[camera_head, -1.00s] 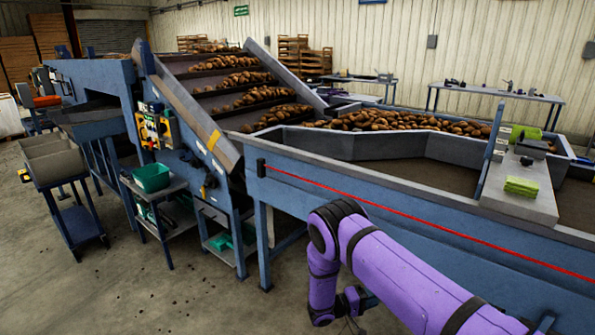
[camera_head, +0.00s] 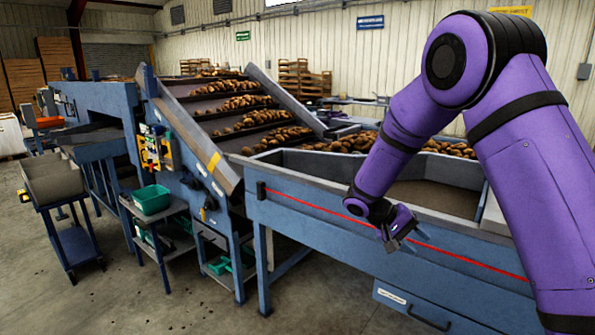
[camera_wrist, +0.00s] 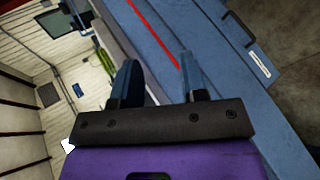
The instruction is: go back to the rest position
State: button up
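My purple arm is raised at the right of the head view, with its elbow high and the forearm hanging down to the left. My gripper (camera_head: 408,243) is in front of the grader's blue side panel (camera_head: 330,222), just below the red line. In the wrist view the two fingers of my gripper (camera_wrist: 158,65) stand well apart. Nothing is held between them. The blue panel with its red line also shows in the wrist view (camera_wrist: 215,85), behind the fingers. I cannot tell the exact gap between gripper and panel.
Potatoes (camera_head: 245,103) lie on the sloping conveyor and in the grader behind. A drawer (camera_head: 425,312) with a handle is low on the panel. A cart with a green bin (camera_head: 152,199) and a grey bin trolley (camera_head: 55,180) stand at left. The floor at front left is clear.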

jog(key=s+d+r+t+y, duration=0.25)
jog(key=s+r+y, duration=0.35)
jog(key=s+r, duration=1.05)
jog(key=s+a+r+t+y, duration=0.1)
jog(key=s+r+t+y, duration=0.1)
jog(key=s, duration=0.6)
jog(key=s+r+n+t+y, duration=0.1)
jog(key=s+r+t+y, duration=0.1)
jog(key=s, duration=0.6)
jog(key=shift+s+a+r+n+t+y, duration=0.15)
jog(key=shift+a+r+n+t+y, duration=0.3)
jog(key=shift+r, duration=0.5)
